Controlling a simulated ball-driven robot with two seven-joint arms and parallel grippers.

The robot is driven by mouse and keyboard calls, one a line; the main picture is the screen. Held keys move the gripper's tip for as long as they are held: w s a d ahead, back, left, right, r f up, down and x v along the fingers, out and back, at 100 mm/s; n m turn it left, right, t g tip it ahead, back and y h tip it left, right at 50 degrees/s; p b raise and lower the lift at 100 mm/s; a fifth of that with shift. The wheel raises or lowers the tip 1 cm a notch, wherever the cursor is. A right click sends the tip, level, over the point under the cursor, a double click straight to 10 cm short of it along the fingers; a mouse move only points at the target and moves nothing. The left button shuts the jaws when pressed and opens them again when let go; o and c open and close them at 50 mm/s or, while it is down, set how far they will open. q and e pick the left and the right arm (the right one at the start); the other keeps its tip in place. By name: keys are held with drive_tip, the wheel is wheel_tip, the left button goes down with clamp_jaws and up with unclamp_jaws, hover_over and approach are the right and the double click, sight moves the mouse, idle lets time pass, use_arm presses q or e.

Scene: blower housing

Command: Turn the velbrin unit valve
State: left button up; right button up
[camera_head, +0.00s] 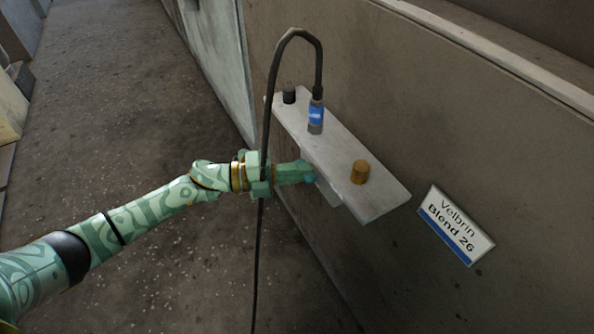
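A sign (455,226) on the wall reads "Velbrin Blend 26". To its left, a pale metal plate (378,202) sticks out from the wall. On the plate stand a brass-coloured cylinder (359,172), a grey cylinder with a blue band (316,117) and a short dark cylinder (289,94). I cannot tell which part is the valve. My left gripper (308,175) is at the plate's near left edge, below and left of the brass-coloured cylinder. Its fingertips are small and partly merge with the plate's edge, so whether they hold anything is unclear. My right gripper is not in view.
A black hose (272,95) arches from the blue-banded cylinder and hangs down, passing by my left wrist. The brown wall (400,100) is close behind the plate. The dark floor (110,120) at left is open.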

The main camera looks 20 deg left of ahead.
use_arm(q)
drive_tip(key=shift+o, duration=1.2)
drive_tip(key=shift+a, duration=0.1)
